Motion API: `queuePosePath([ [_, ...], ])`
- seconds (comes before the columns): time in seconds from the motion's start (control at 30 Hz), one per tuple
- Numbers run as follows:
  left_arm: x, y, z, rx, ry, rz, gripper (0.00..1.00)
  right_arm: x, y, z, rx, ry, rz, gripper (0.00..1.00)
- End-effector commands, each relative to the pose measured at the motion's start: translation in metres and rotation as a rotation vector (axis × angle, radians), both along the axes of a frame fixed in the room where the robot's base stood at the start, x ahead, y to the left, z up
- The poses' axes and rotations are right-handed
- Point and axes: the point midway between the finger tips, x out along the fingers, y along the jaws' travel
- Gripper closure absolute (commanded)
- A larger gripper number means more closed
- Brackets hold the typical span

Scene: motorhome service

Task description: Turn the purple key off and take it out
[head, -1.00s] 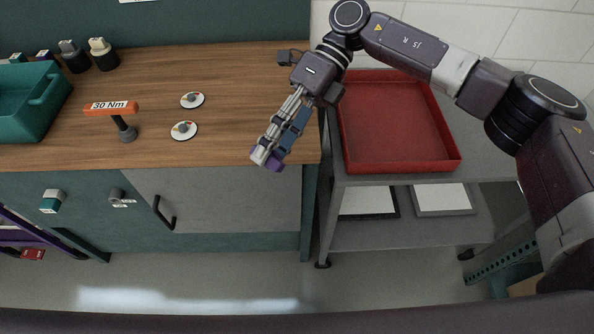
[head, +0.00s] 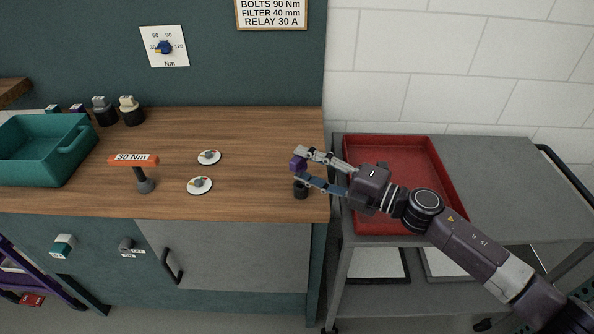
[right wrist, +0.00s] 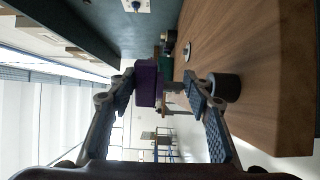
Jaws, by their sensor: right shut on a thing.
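My right gripper (head: 302,165) is shut on the purple key (head: 298,163) and holds it above the right end of the wooden worktop. The purple key also shows in the right wrist view (right wrist: 147,82), between the fingertips. A small dark cylinder (head: 300,189) stands on the worktop just below it. On the cabinet front are a grey lock (head: 126,244) with no key visible in it and a lock with a teal key (head: 62,245). My left gripper is not in view.
Dark holders (head: 104,115) stand behind. A red tray (head: 440,170) is on a grey cart (head: 500,185) at right.

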Motion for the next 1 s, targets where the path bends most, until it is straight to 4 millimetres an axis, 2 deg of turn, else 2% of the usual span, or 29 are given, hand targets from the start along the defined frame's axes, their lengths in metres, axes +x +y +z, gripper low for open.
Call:
queuePosePath([
  [0.47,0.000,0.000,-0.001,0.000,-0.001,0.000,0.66,0.002,-0.004,-0.003,0.010,-0.003,-0.011,0.79],
  [0.8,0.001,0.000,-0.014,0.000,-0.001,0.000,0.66,0.002,-0.004,-0.020,0.012,-0.003,-0.009,0.79],
  [1.0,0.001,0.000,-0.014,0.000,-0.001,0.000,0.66,0.001,-0.004,-0.023,0.009,-0.001,-0.009,0.79],
])
